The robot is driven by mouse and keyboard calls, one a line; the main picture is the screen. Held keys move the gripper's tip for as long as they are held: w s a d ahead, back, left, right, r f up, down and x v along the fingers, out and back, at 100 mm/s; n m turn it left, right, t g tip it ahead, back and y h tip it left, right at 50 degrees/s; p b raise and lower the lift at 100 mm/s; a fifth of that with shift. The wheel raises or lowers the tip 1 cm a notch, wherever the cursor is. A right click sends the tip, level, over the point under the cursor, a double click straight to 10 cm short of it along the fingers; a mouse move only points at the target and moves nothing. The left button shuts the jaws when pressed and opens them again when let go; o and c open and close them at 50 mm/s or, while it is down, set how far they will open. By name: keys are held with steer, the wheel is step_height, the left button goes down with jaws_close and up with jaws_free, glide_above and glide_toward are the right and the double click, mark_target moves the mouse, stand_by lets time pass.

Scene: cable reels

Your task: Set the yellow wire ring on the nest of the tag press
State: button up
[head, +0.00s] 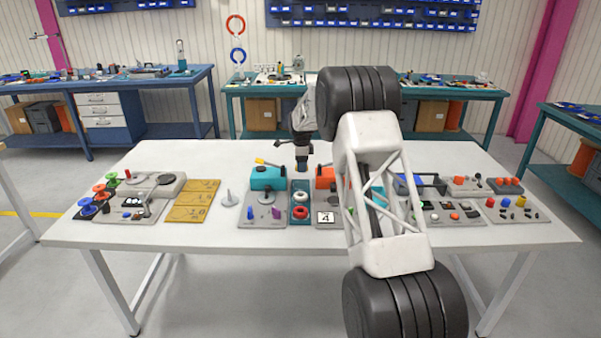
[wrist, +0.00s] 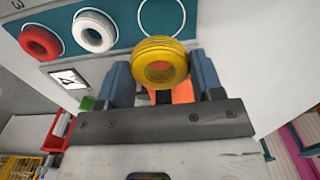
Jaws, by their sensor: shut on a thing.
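The yellow wire ring (wrist: 162,63) is held between the two fingers of my gripper (wrist: 163,78) in the wrist view. The gripper is shut on it. In the head view my gripper (head: 302,168) hangs over the back of the middle stations, and the yellow ring cannot be made out there. A station with a teal block and yellow lever (head: 268,180) stands to its left, and one with an orange block (head: 325,179) to its right, partly behind my arm. I cannot tell which is the tag press, and its nest is not clearly seen.
A teal ring tray (wrist: 119,23) holds a white ring (wrist: 93,32) and a red ring (wrist: 40,42); an outlined circle beside them is empty. A card marked 4 (head: 325,217) lies by the orange block. Yellow plates (head: 193,200) lie left; the table's front strip is clear.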

steer(key=shift+s+d+r+n, duration=3.45)
steer(key=shift+s+d+n, duration=0.65)
steer(key=shift+s, duration=0.7)
steer(key=shift+s+d+r+n, duration=3.55)
steer(key=shift+s+d, duration=0.85)
steer(key=shift+s, duration=0.4)
steer(key=w+a+f+m, duration=0.2)
steer(key=w+f, duration=0.2)
steer(key=f, duration=0.3)
steer(key=w+a+f+m, duration=0.1)
steer(key=w+a+f, duration=0.1)
steer(key=w+f, duration=0.2)
step_height(320, 180, down, 4)
steer(key=shift+w+r+m, duration=0.2)
steer(key=shift+w+m, duration=0.05)
steer(key=shift+m, duration=0.1)
steer(key=shift+f, duration=2.3)
steer(key=shift+f, duration=0.15)
